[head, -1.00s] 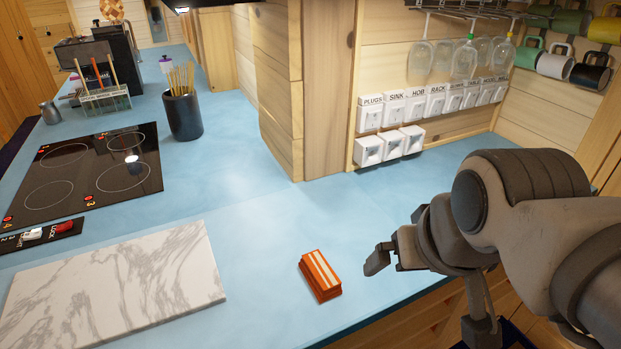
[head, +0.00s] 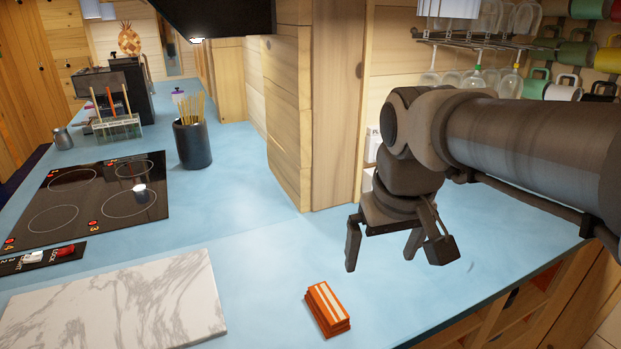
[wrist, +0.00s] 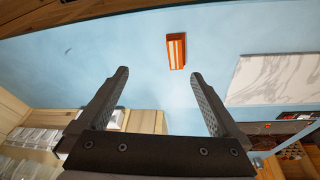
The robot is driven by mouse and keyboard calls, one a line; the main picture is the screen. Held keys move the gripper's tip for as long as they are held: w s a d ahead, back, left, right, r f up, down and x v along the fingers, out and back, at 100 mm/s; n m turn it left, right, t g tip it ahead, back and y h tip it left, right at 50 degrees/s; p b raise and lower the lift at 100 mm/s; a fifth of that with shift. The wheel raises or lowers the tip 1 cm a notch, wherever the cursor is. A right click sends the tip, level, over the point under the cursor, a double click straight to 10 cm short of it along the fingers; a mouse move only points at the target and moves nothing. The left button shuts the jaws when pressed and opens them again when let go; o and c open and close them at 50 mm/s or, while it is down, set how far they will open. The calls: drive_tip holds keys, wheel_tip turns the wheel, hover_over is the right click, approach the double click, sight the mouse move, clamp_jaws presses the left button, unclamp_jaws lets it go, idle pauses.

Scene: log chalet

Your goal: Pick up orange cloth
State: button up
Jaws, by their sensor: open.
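The orange cloth (head: 327,309) is a folded block with pale stripes on top. It lies on the blue counter near its front edge, right of the marble board. It also shows in the wrist view (wrist: 176,51), beyond the fingertips and between their lines. My gripper (head: 382,262) is open and empty, above the counter, up and to the right of the cloth in the head view. Its two fingers (wrist: 158,75) are spread wide in the wrist view and do not touch the cloth.
The marble board (head: 115,303) lies left of the cloth. A black hob (head: 95,200) and a dark utensil pot (head: 192,143) stand farther back. A wooden wall corner (head: 310,110) rises behind the gripper. The blue counter around the cloth is clear.

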sight(327, 303)
drive_tip(key=w+a+f+n+g+b, duration=0.35)
drive_tip(key=w+a+f, duration=0.25)
drive_tip(key=w+f, duration=0.45)
drive_tip(key=shift+m, duration=0.45)
drive_tip(key=f+b, duration=0.1)
drive_tip(key=f, duration=0.4)
drive_tip(key=w+f+b, duration=0.1)
drive_tip(key=f, duration=0.4)
drive_tip(key=f+b, duration=0.1)
drive_tip(key=f, duration=0.5)
drive_tip(key=shift+w+a, duration=0.2)
drive_tip(key=shift+w, duration=0.05)
drive_tip(key=c, duration=1.4)
drive_tip(key=shift+r, duration=0.15)
drive_tip(key=shift+r, duration=0.6)
wheel_tip(327, 303, up, 3)
drive_tip(key=shift+f, duration=0.1)
drive_tip(key=s+d+r+p, duration=0.1)
drive_tip(key=s+d+r, duration=0.3)
drive_tip(key=d, duration=0.7)
wheel_tip(327, 303, up, 3)
drive_tip(key=shift+f+p, duration=0.1)
drive_tip(key=shift+p, duration=0.2)
